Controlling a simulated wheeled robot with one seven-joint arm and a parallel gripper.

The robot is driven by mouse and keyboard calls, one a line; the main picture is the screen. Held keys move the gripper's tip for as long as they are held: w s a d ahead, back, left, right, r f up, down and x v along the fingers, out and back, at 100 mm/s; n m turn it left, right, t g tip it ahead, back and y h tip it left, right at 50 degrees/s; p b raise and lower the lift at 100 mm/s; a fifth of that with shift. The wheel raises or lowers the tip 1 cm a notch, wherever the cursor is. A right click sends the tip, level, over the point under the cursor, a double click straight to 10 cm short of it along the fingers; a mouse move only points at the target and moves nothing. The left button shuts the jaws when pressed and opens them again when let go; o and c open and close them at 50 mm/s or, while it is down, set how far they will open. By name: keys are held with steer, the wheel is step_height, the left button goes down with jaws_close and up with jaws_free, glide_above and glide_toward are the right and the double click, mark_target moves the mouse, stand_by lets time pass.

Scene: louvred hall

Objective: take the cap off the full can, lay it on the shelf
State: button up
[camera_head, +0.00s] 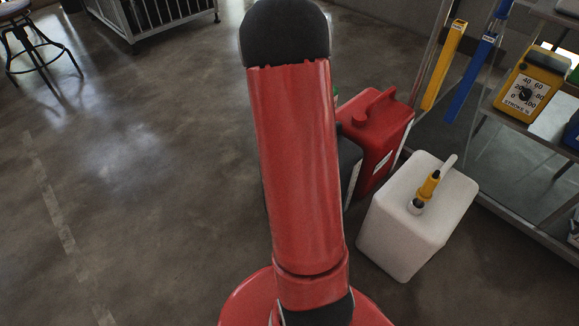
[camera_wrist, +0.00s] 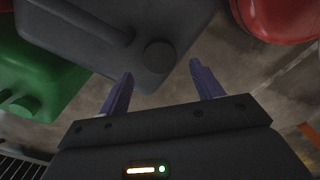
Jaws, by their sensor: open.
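In the wrist view my gripper (camera_wrist: 162,69) is open, its two purple fingers apart with nothing between them. A dark grey can (camera_wrist: 85,45) lies beyond the fingertips, with a round dark cap (camera_wrist: 159,56) near the gap between them. A green can (camera_wrist: 35,75) with a round green cap (camera_wrist: 25,105) is at the left. In the head view a white can (camera_head: 400,235) has a yellow-and-grey fitting on top. A red can (camera_head: 385,130) stands behind it. The shelf (camera_head: 525,125) is at the right. I cannot tell which can is full. My arm hides my gripper there.
A yellow gauge (camera_head: 532,84) marked "STROKE %" stands on the shelf. Yellow (camera_head: 444,65) and blue (camera_head: 474,76) bars hang beside it. A stool (camera_head: 35,45) is far left, a barred dark unit (camera_head: 150,12) at the back. The left floor is clear.

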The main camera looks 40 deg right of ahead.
steer(key=shift+f+b, duration=1.65)
steer(key=shift+f, duration=1.25)
steer(key=shift+c, duration=0.2)
steer(key=c, duration=1.2)
steer(key=shift+n+b, duration=0.75)
steer(key=shift+n, duration=0.35)
steer(key=shift+r+n+b, duration=0.1)
steer(key=shift+n+b, duration=0.2)
steer(key=shift+n, duration=1)
